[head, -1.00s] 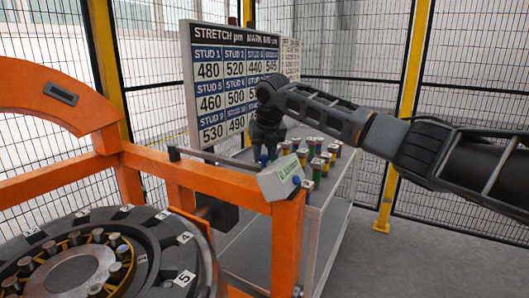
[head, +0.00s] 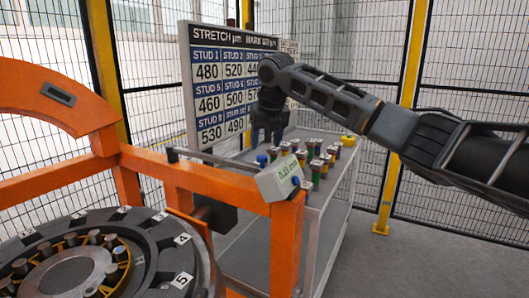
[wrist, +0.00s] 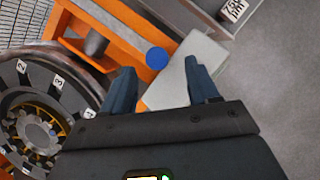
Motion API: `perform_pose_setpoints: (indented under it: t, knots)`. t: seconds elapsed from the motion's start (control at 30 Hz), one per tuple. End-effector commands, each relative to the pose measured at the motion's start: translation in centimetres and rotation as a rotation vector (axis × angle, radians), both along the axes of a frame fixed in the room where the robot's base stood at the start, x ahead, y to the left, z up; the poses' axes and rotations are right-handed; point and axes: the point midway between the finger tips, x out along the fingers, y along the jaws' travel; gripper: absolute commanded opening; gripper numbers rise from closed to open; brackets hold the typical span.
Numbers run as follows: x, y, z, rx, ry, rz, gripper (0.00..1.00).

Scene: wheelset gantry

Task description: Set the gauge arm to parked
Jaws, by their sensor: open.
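A dark bar (head: 212,158), which looks like the gauge arm, runs along the orange gantry frame. A blue knob (head: 262,160) shows near its right end, beside a pale box (head: 278,180) with a green-lettered label. In the wrist view a blue ball (wrist: 156,57) shows between the finger directions, beside the pale box (wrist: 190,58); whether it is the same knob I cannot tell. My gripper (head: 268,139) points down above the knob, apart from it. In the wrist view my gripper (wrist: 160,80) is open and empty.
The orange gantry frame (head: 225,182) and the numbered wheel disc (head: 188,262) stand at the left. A grey cart (head: 330,215) with several coloured cylinders (head: 318,163) and a stud board (head: 188,95) lie behind. Floor at the right is clear.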

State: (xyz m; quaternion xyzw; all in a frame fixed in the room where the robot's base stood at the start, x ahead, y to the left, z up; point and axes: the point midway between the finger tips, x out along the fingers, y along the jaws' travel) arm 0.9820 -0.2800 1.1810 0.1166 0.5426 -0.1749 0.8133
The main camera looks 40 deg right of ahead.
Motion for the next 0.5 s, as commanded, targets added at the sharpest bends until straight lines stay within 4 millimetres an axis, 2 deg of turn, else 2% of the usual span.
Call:
perform_pose_setpoints:
  t: [0.2,0.5]
  knots:
    - [-0.8,0.3,2.1,-0.002,-0.001,0.000,0.60]
    - [-0.9,0.4,2.4,-0.001,0.000,0.000,0.60]
